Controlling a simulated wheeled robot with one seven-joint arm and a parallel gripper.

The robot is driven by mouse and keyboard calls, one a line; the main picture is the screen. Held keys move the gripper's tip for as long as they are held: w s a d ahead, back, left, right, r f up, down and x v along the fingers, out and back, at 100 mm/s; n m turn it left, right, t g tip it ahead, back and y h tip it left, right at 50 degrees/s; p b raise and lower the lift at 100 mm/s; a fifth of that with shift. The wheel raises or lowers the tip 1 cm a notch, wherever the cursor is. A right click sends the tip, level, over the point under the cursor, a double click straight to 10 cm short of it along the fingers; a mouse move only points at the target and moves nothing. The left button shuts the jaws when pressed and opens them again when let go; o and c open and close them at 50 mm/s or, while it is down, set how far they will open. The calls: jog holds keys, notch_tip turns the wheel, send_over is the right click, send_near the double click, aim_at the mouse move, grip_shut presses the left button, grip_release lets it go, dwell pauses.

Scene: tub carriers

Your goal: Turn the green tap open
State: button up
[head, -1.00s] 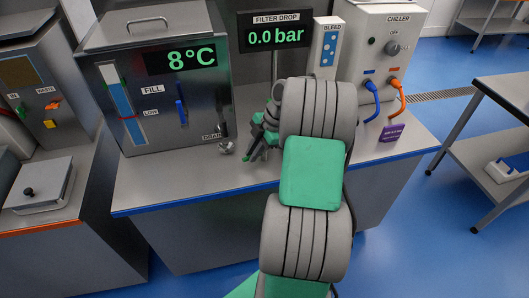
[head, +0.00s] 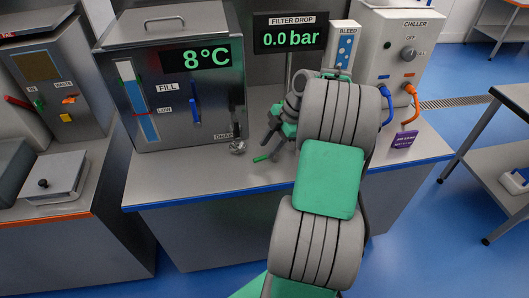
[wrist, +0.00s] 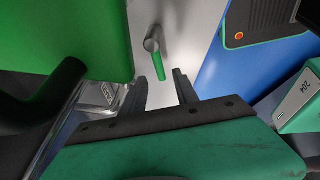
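The green tap is a round grey stub with a green lever, seen in the wrist view (wrist: 156,62) just beyond my fingers. In the head view only its green lever end (head: 262,157) shows over the bench, left of my gripper (head: 273,138); the rest is hidden by my arm. In the wrist view my gripper (wrist: 160,76) is open, with two dark fingers apart. The lever's lower end lies in line with the gap between the fingertips; I cannot tell whether it is inside the gap. I see no contact.
A steel tank (head: 180,60) reading 8°C stands left, with a drain fitting (head: 237,146). The filter drop display (head: 290,34) reads 0.0 bar. The chiller (head: 398,45) with blue and orange hoses stands right. A purple tag (head: 404,139) sits on the bench (head: 180,180).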

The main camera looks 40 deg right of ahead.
aim_at(263, 159)
jog(key=v, duration=0.4)
jog(key=shift+c, duration=0.3)
